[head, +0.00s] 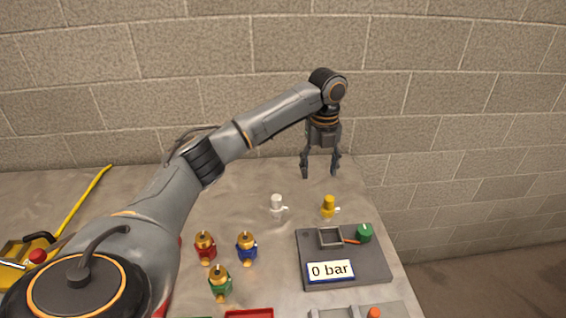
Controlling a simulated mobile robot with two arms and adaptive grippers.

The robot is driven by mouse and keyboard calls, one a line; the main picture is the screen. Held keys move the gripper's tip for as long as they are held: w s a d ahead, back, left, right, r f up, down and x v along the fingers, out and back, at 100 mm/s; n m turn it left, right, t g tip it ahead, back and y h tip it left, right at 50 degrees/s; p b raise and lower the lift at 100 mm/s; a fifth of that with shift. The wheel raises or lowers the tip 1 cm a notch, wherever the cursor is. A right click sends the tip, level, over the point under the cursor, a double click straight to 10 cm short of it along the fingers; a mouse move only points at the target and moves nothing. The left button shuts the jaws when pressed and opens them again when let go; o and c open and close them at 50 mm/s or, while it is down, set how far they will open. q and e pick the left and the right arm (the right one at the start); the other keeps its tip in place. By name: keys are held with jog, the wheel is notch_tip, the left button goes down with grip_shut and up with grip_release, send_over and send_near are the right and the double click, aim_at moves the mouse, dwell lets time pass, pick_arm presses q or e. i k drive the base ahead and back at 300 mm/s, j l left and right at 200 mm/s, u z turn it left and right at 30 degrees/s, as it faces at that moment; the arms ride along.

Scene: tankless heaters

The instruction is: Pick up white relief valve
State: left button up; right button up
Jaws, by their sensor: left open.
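The white relief valve (277,206) stands upright on the table, near its middle, with a small side outlet pointing right. My left gripper (320,174) is open and empty, fingers pointing down. In the picture it shows above and to the right of the white valve, apart from it. A yellow valve (328,206) stands to the right of the white one, below the gripper in the picture. My right gripper is not in view.
Brass-topped valves in red (205,247), blue (247,247) and green (220,282) stand at the front. A dark gauge unit (375,262) reading "0 bar" sits front right. The grey table (240,185) ends at a right edge. A block wall (440,60) stands behind.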

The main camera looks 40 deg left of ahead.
aim_at(277, 209)
jog(key=u, duration=1.35)
